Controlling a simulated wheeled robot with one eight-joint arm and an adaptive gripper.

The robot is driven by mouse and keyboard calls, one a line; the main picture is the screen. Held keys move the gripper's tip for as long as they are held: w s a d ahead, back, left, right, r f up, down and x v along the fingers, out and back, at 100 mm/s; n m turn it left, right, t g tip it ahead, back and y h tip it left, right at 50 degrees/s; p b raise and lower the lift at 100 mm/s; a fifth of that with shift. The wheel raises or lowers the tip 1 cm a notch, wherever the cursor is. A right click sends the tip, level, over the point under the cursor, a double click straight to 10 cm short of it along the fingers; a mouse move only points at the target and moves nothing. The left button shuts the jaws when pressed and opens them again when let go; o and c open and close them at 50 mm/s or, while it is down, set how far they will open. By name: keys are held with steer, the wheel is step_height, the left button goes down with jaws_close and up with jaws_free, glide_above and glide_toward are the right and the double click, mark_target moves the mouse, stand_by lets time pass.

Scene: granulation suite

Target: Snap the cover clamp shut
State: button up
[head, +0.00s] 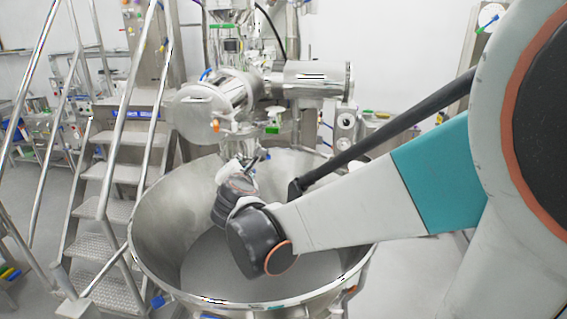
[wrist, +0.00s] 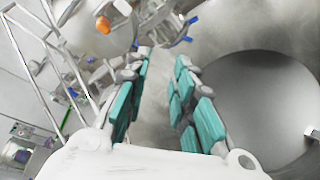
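A steel cylindrical housing with a round end cover (head: 200,112) stands above the big steel bowl. An orange knob (head: 215,126) sits at its lower front edge; an orange knob also shows at the upper left of the wrist view (wrist: 103,24). I cannot single out the cover clamp for certain; metal fittings (wrist: 160,15) lie beyond my fingertips. My gripper (head: 256,163) is over the bowl, just below the housing. In the wrist view its teal-padded fingers (wrist: 162,58) stand apart with nothing held between them. The fingertips appear apart from the fittings.
The wide open bowl (head: 160,215) lies under my gripper, its rim around my forearm. Metal stairs with handrails (head: 110,175) stand close on the left. A horizontal steel cylinder (head: 310,80) and a green-handled fitting (head: 272,130) are near the housing.

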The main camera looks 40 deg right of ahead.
steer(key=shift+s, duration=0.25)
steer(key=s+a+f+m+g+y+b, duration=0.3)
steer(key=s+a+f+m+b, duration=0.2)
steer(key=s+f+m+b, duration=0.3)
steer(key=s+f+m, duration=0.3)
steer(key=s+f, duration=0.1)
steer(key=shift+g, duration=0.3)
steer(key=shift+o, duration=0.6)
steer(key=s+a+f+m+g+y+b, duration=0.2)
steer(key=s+a+f+m+y+b, duration=0.2)
steer(key=s+a+f+m, duration=0.3)
steer(key=s+a+f+b, duration=0.1)
steer(key=s+f, duration=0.1)
steer(key=s, duration=0.2)
steer(key=shift+a+f+m+b, duration=0.35)
steer(key=shift+m, duration=0.05)
steer(key=shift+o, duration=0.8)
steer(key=shift+s+a+f+g+y, duration=0.1)
steer(key=shift+s+a+g+y, duration=0.15)
steer(key=shift+g+y, duration=0.05)
